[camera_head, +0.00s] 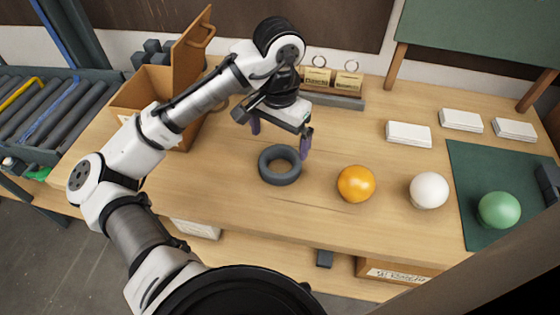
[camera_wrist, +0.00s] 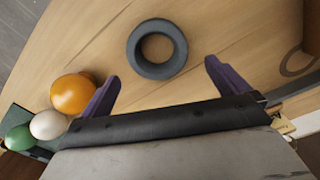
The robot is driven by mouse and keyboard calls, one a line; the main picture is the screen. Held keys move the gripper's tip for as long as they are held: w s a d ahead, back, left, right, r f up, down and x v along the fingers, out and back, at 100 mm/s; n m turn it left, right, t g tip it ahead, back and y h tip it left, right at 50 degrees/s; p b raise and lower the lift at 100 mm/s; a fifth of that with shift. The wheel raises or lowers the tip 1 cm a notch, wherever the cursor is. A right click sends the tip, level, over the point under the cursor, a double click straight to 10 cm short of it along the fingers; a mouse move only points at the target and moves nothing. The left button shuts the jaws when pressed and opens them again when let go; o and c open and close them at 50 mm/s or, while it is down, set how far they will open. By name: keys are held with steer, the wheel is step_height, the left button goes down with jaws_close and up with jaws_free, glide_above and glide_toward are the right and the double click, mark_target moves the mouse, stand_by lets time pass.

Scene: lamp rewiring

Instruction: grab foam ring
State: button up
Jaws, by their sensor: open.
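The dark grey foam ring (camera_head: 280,179) lies flat on the wooden table in the head view, left of the orange ball. In the wrist view the ring (camera_wrist: 133,50) is whole and unobstructed, beyond and between the fingertips. My gripper (camera_head: 281,137) is open and empty, above the table just behind the ring. Its two purple fingers are spread wide in the wrist view (camera_wrist: 162,72), and neither touches the ring.
An orange ball (camera_head: 356,183), a white ball (camera_head: 429,190) and a green ball (camera_head: 498,210) stand in a row to the right. A cardboard box (camera_head: 143,90) is behind left. White blocks (camera_head: 408,134) lie at the back right. The table in front of the ring is clear.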

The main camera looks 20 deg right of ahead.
mark_target(280, 169)
steer(key=shift+s+f+p, duration=0.15)
steer(key=shift+f+p, duration=0.1)
steer(key=shift+f, duration=1.7)
steer(key=shift+s+f+p, duration=0.1)
steer(key=shift+f+p, duration=0.15)
steer(key=shift+f, duration=1.65)
steer(key=c, duration=0.8)
steer(key=shift+c, duration=0.2)
steer(key=shift+r, duration=0.1)
